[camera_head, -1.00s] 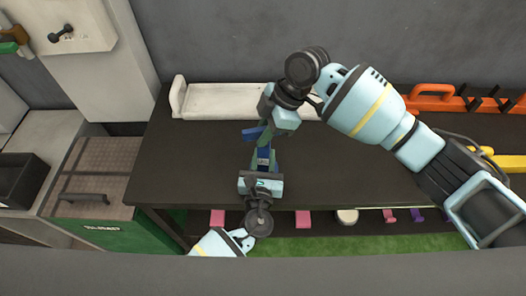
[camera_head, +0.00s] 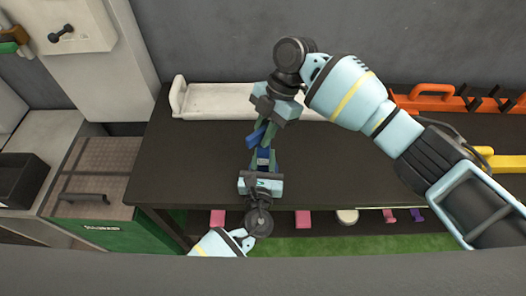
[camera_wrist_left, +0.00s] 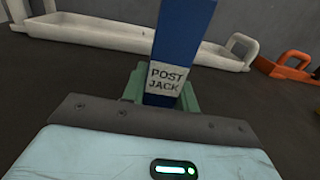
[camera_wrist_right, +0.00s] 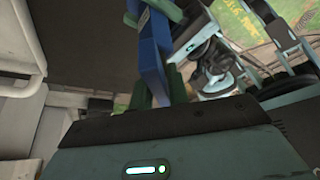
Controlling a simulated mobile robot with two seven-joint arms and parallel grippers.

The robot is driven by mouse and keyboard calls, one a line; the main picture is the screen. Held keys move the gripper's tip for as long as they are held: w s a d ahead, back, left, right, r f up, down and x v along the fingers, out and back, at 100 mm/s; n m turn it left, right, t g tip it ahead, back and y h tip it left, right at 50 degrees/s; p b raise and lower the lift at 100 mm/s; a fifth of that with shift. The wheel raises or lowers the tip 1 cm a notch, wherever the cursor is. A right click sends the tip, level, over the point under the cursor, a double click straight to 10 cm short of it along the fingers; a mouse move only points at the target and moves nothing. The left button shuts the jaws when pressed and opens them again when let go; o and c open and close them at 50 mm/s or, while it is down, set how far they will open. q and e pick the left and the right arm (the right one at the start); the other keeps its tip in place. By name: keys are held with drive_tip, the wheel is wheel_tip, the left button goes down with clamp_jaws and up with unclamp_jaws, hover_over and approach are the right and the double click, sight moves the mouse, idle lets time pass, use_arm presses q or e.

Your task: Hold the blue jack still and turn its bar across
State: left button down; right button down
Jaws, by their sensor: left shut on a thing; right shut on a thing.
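The blue jack (camera_head: 263,154) stands near the table's front edge, left of the middle. Its post shows a "POST JACK" label in the left wrist view (camera_wrist_left: 180,45). My left gripper (camera_head: 262,167) is shut on the post from the front, with green fingers on both sides. The jack's blue bar (camera_head: 255,136) lies slanted in the head view, its lower end toward the left. My right gripper (camera_head: 268,129) is shut on the bar from behind; the blue bar also shows between its green fingers in the right wrist view (camera_wrist_right: 152,60). My grippers partly hide the jack.
A long white tray (camera_head: 212,100) lies along the back of the dark table (camera_head: 340,165). Orange holders (camera_head: 425,103) and a yellow piece (camera_head: 500,162) are at the right. Pink pieces (camera_head: 303,219) show below the front edge. The table's middle is clear under my right arm.

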drive_tip(key=shift+n, duration=0.3)
drive_tip(key=shift+n+g+h, duration=0.6)
drive_tip(key=shift+n, duration=0.9)
drive_tip(key=shift+n+h, duration=0.7)
drive_tip(key=shift+n, duration=0.9)
